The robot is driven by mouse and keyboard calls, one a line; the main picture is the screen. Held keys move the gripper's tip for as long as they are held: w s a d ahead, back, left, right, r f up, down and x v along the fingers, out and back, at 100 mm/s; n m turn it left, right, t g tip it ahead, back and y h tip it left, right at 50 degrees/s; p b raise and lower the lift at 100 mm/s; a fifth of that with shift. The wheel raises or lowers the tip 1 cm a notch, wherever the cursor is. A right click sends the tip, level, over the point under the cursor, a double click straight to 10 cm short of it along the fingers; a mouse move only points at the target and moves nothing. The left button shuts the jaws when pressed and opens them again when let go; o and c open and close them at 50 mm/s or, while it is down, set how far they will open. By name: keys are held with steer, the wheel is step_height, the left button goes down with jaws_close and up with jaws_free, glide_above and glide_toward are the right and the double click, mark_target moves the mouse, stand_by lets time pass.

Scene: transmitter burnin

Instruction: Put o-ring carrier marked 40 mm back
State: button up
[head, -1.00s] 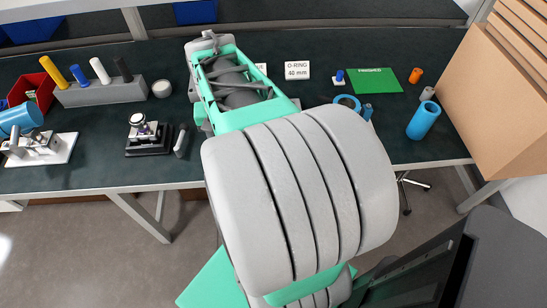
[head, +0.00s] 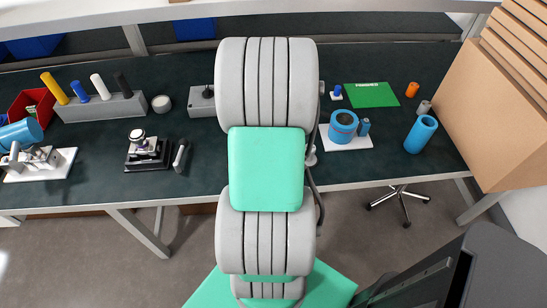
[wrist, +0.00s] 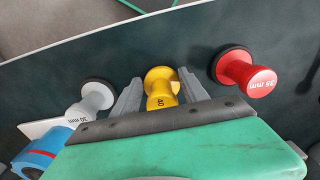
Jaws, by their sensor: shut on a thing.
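The yellow carrier marked 40 (wrist: 161,88) is a spool-like piece between the two fingers of my gripper (wrist: 160,82) in the wrist view. The fingers are shut on it, one on each side. I cannot tell whether its far end touches the dark bench. A red carrier marked in mm (wrist: 247,73) stands to its right, apart from it. A white carrier marked in mm (wrist: 92,103) stands to its left. In the head view my arm covers the middle of the bench, so my gripper and these carriers are hidden there.
A blue round unit (head: 343,124) on a white plate stands right of my arm. Behind it lies a green mat (head: 370,95). A blue cylinder (head: 421,134) stands beside cardboard boxes (head: 490,110). A grey block with several pegs (head: 100,107) is at left.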

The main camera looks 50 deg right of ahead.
steer(key=shift+f, duration=0.35)
steer(key=o, duration=1.5)
steer(key=shift+c, duration=0.2)
steer(key=shift+r, duration=0.1)
step_height(320, 180, up, 12)
steer(key=shift+w+a+r, duration=0.1)
steer(key=shift+a, duration=0.05)
steer(key=w+a+r+n+t, duration=0.1)
steer(key=w+a+n, duration=0.15)
steer(key=a, duration=0.35)
steer(key=w+a+r+n, duration=0.1)
steer(key=w+a, duration=0.2)
steer(key=a, duration=0.3)
steer(key=w+a+r+n+t, duration=0.1)
steer(key=w+a+r+n, duration=0.15)
steer(key=a, duration=0.35)
steer(key=a+n+t, duration=0.1)
steer(key=a+n, duration=0.3)
steer(key=a, duration=0.8)
steer(key=shift+s+a, duration=0.3)
steer(key=shift+a, duration=0.05)
